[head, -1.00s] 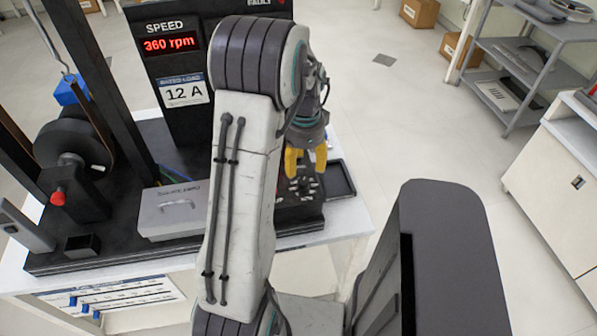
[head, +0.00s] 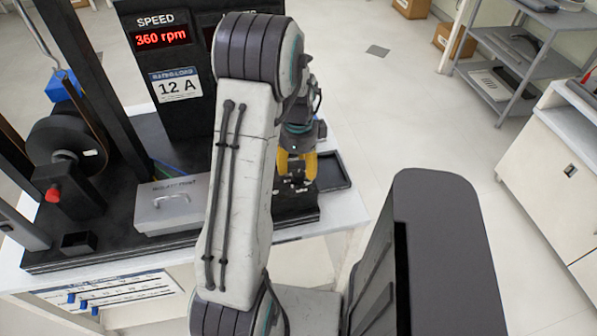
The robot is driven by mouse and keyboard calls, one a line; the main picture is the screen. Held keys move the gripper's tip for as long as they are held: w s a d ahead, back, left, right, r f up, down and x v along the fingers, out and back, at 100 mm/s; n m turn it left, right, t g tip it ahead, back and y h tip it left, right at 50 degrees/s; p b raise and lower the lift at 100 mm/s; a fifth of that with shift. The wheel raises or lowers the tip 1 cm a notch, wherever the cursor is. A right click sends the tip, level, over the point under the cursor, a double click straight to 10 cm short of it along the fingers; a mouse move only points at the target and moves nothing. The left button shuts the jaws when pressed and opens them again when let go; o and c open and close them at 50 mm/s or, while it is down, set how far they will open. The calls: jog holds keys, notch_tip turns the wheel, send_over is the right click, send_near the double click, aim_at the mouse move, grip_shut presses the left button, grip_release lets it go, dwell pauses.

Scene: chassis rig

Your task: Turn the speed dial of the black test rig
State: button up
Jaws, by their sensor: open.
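The black test rig (head: 110,245) stands on a white table. Its red display (head: 161,36) reads 360 rpm under the word SPEED. My gripper (head: 297,180) has yellow fingers that point down over the rig's front right part, where small controls show between and below the fingertips. The fingers look apart. The speed dial cannot be made out; my arm and fingers cover most of that area, and I cannot tell whether they touch anything.
A grey lidded box with a handle (head: 172,205) sits on the rig left of my arm. A black tray (head: 333,172) lies right of my gripper. A wheel (head: 66,150) with a belt is at the left. Shelves (head: 515,65) and a white cabinet (head: 555,165) stand at the right.

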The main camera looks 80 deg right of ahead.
aim_at(298, 173)
jog(key=shift+f, duration=1.6)
jog(key=shift+c, duration=0.2)
grip_shut()
